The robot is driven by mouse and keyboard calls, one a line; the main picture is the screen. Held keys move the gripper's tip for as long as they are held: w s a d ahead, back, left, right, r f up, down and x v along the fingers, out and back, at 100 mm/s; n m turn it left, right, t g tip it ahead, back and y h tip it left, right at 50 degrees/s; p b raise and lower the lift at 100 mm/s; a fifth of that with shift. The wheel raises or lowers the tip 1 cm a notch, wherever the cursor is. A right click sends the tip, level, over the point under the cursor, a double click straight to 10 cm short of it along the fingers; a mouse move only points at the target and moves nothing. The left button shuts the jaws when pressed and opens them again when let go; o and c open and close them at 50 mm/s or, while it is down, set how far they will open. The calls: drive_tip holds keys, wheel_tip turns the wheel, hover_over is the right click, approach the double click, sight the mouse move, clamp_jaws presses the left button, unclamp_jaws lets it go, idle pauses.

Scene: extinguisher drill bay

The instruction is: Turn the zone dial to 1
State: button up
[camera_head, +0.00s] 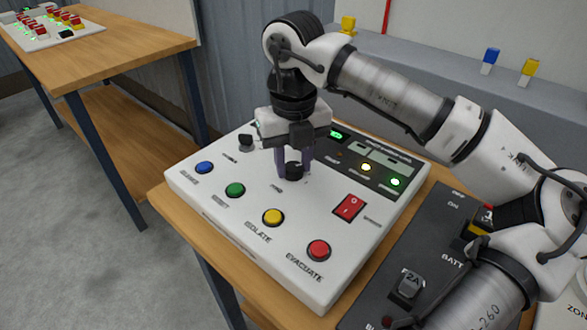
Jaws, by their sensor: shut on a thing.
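A white control panel (205,207) lies on a wooden table. My gripper (294,166) points down over the middle of the panel, with its two purple-grey fingers shut on a round black dial (294,171). The fingers sit on either side of the dial and hide part of it. The small label by this dial is too blurred to read, so I cannot tell its name or its setting. A second black knob (246,142) stands further back to the left, apart from my gripper.
Blue (205,167), green (235,190), yellow (273,216) and red (319,250) buttons line the panel's front edge. A red rocker switch (349,207) is to the right, below a dark display strip (370,168) with lit lamps. A dark switch box (395,265) stands at right.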

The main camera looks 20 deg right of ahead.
sight(294, 166)
drive_tip(key=n+b, duration=0.2)
drive_tip(key=n, duration=0.3)
drive_tip(key=shift+n, duration=0.4)
idle(0.4)
drive_tip(key=o, duration=1)
drive_tip(key=shift+r, duration=0.15)
wheel_tip(294, 166, up, 14)
drive_tip(key=shift+f+p, duration=0.2)
drive_tip(key=shift+p, duration=0.15)
